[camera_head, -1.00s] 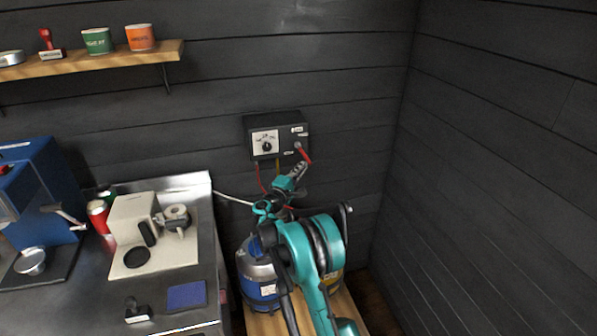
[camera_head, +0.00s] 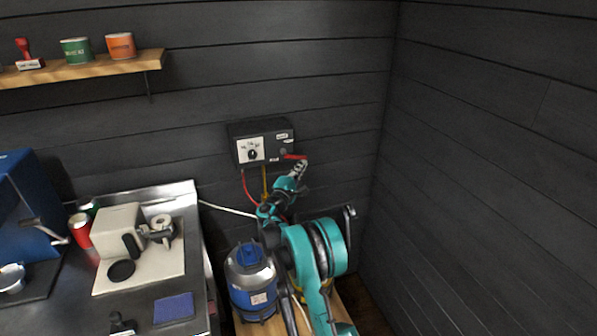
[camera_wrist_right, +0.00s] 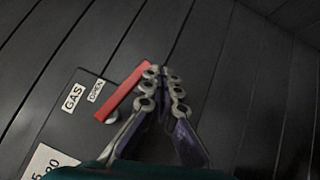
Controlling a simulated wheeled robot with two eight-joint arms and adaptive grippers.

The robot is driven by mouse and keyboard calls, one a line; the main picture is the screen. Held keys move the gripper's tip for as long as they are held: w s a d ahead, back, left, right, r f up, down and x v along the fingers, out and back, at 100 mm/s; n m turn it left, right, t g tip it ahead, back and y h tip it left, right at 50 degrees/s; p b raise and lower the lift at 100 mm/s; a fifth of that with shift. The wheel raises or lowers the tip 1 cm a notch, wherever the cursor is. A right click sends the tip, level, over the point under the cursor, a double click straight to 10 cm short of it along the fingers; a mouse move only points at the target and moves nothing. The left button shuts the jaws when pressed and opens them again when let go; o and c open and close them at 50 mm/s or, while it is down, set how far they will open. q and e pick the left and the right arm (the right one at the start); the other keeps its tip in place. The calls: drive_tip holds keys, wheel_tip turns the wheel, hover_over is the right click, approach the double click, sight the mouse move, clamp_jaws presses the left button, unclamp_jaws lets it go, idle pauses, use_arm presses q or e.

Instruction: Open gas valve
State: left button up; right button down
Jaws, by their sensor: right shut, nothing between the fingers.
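The gas valve is a red lever (camera_head: 295,157) on the right part of a black control box (camera_head: 262,143) on the dark wall. In the head view the lever points right and lies nearly level. In the right wrist view the red lever (camera_wrist_right: 126,90) sits beside labels reading GAS and apparently OPEN. My right gripper (camera_head: 302,165) is just below the lever's free end. Its fingers (camera_wrist_right: 163,78) are shut with nothing between them, right alongside the lever's end; I cannot tell whether they touch it. My left gripper is not in view.
A blue and grey gas tank (camera_head: 251,283) stands below the box. Red and yellow hoses hang from the box near my right arm. A steel counter (camera_head: 205,250) with a grinder is to the left. A wooden shelf (camera_head: 85,70) is at upper left. The right wall is bare.

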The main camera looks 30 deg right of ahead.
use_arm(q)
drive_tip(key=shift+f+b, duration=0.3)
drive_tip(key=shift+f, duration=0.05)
use_arm(e)
drive_tip(key=shift+d+r+n+t+h, duration=0.25)
drive_tip(key=shift+r+n+t+h, duration=0.1)
drive_tip(key=shift+n+t, duration=0.3)
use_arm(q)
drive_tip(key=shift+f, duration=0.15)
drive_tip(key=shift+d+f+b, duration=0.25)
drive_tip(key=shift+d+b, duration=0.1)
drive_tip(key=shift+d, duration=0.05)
use_arm(e)
drive_tip(key=s+a+f, duration=0.2)
drive_tip(key=s+f, duration=0.4)
drive_tip(key=f, duration=0.5)
drive_tip(key=shift+s+a, duration=0.35)
drive_tip(key=shift+r, duration=0.1)
